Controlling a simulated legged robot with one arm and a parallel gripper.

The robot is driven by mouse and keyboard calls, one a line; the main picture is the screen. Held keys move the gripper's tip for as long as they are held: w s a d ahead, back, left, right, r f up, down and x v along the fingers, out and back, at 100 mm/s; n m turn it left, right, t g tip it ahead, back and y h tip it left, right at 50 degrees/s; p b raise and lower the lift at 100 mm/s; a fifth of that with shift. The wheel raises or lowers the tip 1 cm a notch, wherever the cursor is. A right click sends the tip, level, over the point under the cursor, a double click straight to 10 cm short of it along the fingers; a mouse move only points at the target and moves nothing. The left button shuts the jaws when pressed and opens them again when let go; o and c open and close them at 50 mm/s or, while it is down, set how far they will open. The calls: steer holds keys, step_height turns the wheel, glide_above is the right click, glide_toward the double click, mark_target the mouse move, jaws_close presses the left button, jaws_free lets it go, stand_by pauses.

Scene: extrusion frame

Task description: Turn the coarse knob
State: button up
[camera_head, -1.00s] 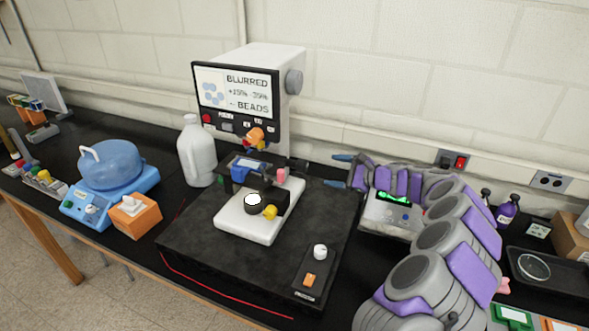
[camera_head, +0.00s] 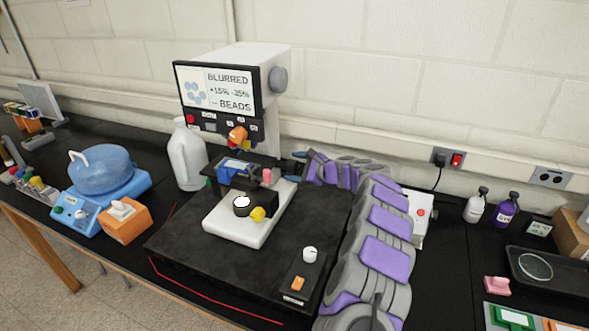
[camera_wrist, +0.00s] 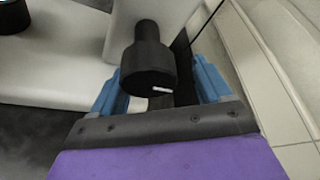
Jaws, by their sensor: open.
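The coarse knob (camera_wrist: 148,68) is a black cylinder with a short white mark on its end face. In the wrist view it sticks out from the white microscope body (camera_wrist: 180,12). My gripper (camera_wrist: 160,86) is open, with one blue finger on each side of the knob; I cannot tell whether either touches it. In the head view my gripper (camera_head: 298,156) is at the right side of the microscope, whose white base (camera_head: 238,222) stands on a black slab. The knob is hard to make out there.
A small control box (camera_head: 303,275) sits at the slab's front right. Bottles (camera_head: 476,206) and a black tray (camera_head: 552,270) are farther right.

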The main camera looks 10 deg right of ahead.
mark_target(285, 168)
steer(key=a, duration=0.2)
steer(key=shift+a, duration=0.7)
steer(key=shift+c, duration=1.1)
steer(key=shift+d, duration=0.95)
steer(key=c, duration=0.5)
steer(key=shift+c, duration=1.2)
steer(key=shift+a, duration=0.2)
steer(key=shift+r+p, duration=0.1)
steer(key=shift+p, duration=0.75)
